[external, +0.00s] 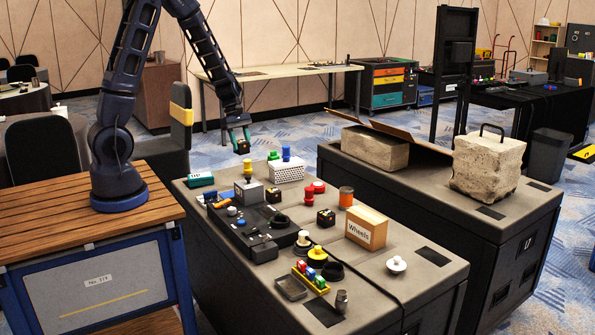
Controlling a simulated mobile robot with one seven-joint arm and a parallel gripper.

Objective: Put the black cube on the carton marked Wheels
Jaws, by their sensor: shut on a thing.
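My gripper (240,139) is high above the far left end of the near case, pointing down. It is shut on a small dark block with an orange-yellow patch, which looks like the black cube (242,147); the fingers hide part of it. The brown carton marked Wheels (367,227) stands on the near case's top, right of the middle, with its label facing front. Its top is bare. The held block is well to the left of the carton and higher than it.
A white perforated box (286,170) stands below my gripper's right.

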